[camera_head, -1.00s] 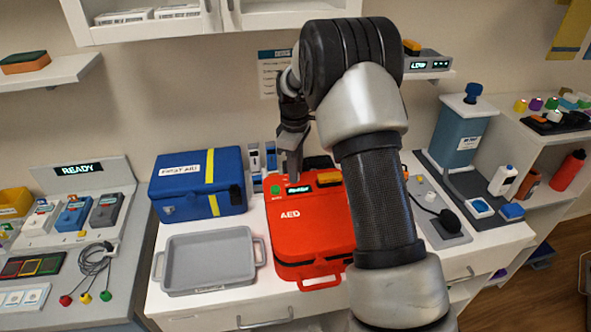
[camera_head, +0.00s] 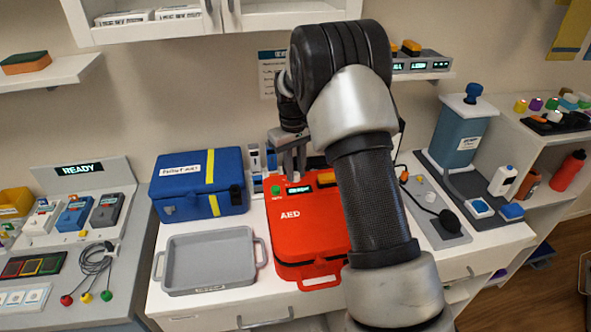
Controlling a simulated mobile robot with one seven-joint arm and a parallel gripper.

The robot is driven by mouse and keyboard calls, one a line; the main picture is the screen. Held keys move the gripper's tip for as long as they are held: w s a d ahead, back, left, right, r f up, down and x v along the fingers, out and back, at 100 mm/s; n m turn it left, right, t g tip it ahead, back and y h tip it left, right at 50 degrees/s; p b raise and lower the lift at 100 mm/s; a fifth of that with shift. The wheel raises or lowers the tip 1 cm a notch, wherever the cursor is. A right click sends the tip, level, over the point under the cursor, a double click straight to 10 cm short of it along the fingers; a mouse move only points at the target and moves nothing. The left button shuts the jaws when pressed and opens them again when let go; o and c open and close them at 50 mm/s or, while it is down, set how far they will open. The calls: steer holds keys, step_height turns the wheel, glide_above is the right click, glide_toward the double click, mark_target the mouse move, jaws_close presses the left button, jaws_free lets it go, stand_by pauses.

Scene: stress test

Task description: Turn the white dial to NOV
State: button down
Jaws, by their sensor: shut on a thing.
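My gripper (camera_head: 294,172) points down at the back of the red AED case (camera_head: 296,238), beside its green button (camera_head: 277,190) and small lit display (camera_head: 299,189). Its two fingers show side by side and are shut on what appears to be the white dial. The dial is mostly hidden by the fingers and too small to make out. Its month marks and the NOV position cannot be read in this view.
A blue first-aid case (camera_head: 232,203) and an empty grey tray (camera_head: 209,288) stand left of the AED. My arm covers the AED's right side. A grey panel with a black knob (camera_head: 449,220) and a blue dispenser (camera_head: 457,146) stand to the right.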

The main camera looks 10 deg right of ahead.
mark_target(295, 175)
stand_by(0.3)
steer(key=c, duration=1.6)
jaws_free()
step_height(295, 175, up, 8)
steer(key=shift+a+f, duration=0.1)
steer(key=shift+f, duration=0.1)
steer(key=shift+s+f, duration=0.1)
steer(key=shift+s, duration=0.05)
